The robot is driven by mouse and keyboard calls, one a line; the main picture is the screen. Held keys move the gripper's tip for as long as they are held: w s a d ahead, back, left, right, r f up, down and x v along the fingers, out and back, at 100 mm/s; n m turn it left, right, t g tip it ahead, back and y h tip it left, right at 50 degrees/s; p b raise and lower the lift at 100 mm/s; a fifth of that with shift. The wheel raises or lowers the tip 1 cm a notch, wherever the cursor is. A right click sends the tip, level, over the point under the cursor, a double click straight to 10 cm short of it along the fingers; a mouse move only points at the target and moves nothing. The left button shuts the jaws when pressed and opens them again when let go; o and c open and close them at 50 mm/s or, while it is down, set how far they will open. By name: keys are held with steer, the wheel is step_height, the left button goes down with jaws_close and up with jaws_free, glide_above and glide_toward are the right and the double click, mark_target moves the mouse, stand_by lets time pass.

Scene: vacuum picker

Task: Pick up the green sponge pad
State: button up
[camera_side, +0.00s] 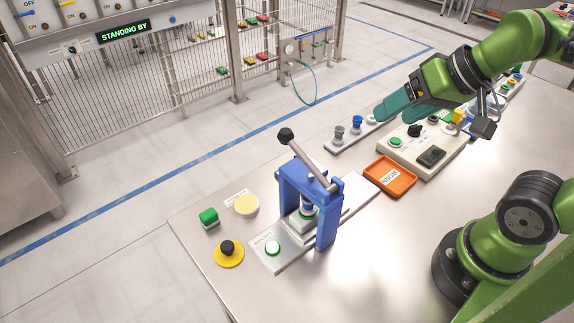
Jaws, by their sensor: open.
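My gripper (398,106), with teal fingers, is at the upper right, above the back part of the table near a beige control box. It is open, and I see nothing held in it. It is far to the right of the green block and apart from it.
A blue press (312,200) with a raised lever stands between. A cream disc (246,205) and a yellow-based black knob (229,251) flank the green block. An orange tray (390,177) and the control box (425,148) lie right. The front table is clear.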

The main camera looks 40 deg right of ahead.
steer(key=w+a+r+n+g, duration=0.1)
steer(key=w+a+n, duration=0.3)
steer(key=n, duration=0.2)
steer(key=w+a+r+n+g+h, duration=0.1)
steer(key=w+a+n, duration=0.3)
steer(key=n, duration=0.3)
steer(key=w+a+r+n+g, duration=0.1)
steer(key=w+a+n+g, duration=0.1)
steer(key=w+a+n, duration=0.2)
steer(key=shift+w+a+r+n, duration=0.15)
steer(key=shift+w+n, duration=0.1)
steer(key=shift+n, duration=0.6)
steer(key=shift+w+a+f+n, duration=0.1)
steer(key=shift+w+a+n, duration=0.1)
steer(key=shift+n, duration=0.65)
steer(key=w+a+f+n+g, duration=0.1)
steer(key=w+a+f+n, duration=0.3)
steer(key=a+n, duration=0.55)
steer(key=n+g+h, duration=0.1)
steer(key=n+g, duration=0.1)
steer(key=n, duration=0.8)
glide_above(208, 213)
steer(key=f, duration=1.8)
steer(key=shift+w+a, duration=0.1)
steer(key=shift+a, duration=0.2)
steer(key=shift+d+f, duration=0.15)
steer(key=shift+f, duration=1.2)
steer(key=shift+d+f, duration=0.1)
steer(key=shift+f, duration=1.2)
